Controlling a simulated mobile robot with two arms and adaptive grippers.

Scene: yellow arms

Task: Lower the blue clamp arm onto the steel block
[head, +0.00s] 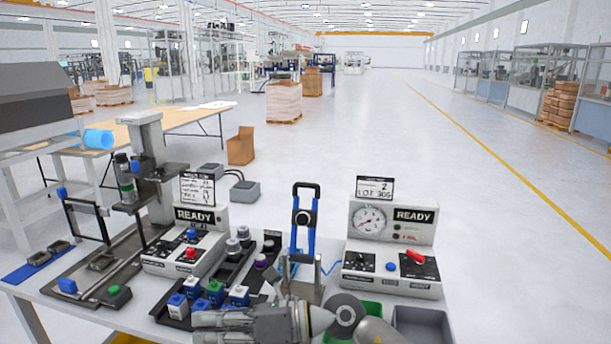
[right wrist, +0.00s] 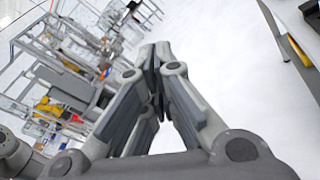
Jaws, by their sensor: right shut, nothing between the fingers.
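My right gripper (head: 200,319) lies across the bottom of the head view, pointing left, in front of and below the clamp and apart from the blue arm. Its fingers are shut and empty; they meet in the right wrist view (right wrist: 155,65). My left gripper is not in view.
A gauge box marked READY (head: 416,238) stands right of the clamp. A second READY box (head: 155,262) and a black tray with colored blocks (head: 172,312) stand to its left. A press (head: 150,150) is farther left. A grey bin (head: 424,318) is at front right.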

